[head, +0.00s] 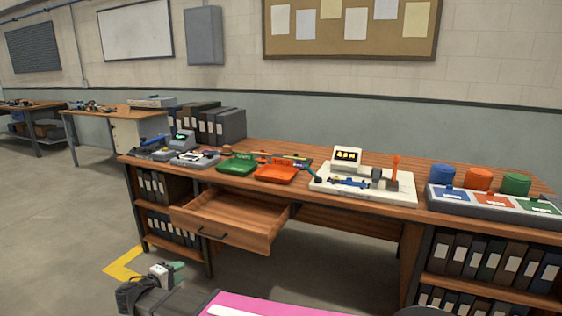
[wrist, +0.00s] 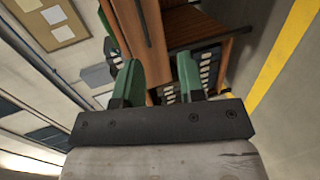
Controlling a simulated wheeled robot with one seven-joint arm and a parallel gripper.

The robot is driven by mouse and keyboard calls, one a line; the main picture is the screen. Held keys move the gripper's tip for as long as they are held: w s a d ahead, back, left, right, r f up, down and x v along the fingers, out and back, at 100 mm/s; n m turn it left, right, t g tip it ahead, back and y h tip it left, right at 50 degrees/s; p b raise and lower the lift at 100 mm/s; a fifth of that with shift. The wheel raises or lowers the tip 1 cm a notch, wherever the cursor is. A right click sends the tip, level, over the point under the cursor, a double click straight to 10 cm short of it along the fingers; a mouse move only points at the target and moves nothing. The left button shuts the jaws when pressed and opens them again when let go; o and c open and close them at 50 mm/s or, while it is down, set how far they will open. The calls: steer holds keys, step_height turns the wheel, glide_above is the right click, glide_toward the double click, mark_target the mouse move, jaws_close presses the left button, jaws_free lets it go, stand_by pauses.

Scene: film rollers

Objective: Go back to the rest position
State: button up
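My gripper (wrist: 158,76) shows in the wrist view with its two green fingers apart and nothing between them. In the head view my gripper (head: 172,269) is low at the left, in front of the workbench and below the bench top, apart from it. The workbench (head: 330,215) has a wooden drawer (head: 235,220) pulled out. On the bench top are a green tray (head: 238,164), an orange tray (head: 276,173) and a white machine (head: 362,186) with a lit display, a blue roller and an orange lever.
Blue, orange and green round containers (head: 478,180) stand on a labelled base at the right. Grey devices (head: 180,150) and binders (head: 215,124) are at the bench's left end. The open drawer juts out toward me. Floor (head: 60,220) at the left is clear.

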steer(key=w+d+f+m+g, duration=0.2)
steer(key=w+d+g, duration=0.1)
steer(key=d, duration=0.6)
steer(key=w+d+f+m+g, duration=0.1)
steer(key=w+d+f+g, duration=0.2)
steer(key=d, duration=0.5)
steer(key=w+d+f+m+g, duration=0.15)
steer(key=w+d, duration=0.25)
steer(key=d, duration=0.5)
steer(key=s+d+f+m+g+y, duration=0.1)
steer(key=d+m+g+y, duration=0.2)
steer(key=d, duration=1)
steer(key=s+d+m+g+y, duration=0.1)
steer(key=d+m+g+y, duration=0.2)
steer(key=d, duration=1.1)
steer(key=shift+s+d+f+m, duration=0.3)
steer(key=shift+f+m, duration=0.1)
steer(key=shift+m, duration=0.85)
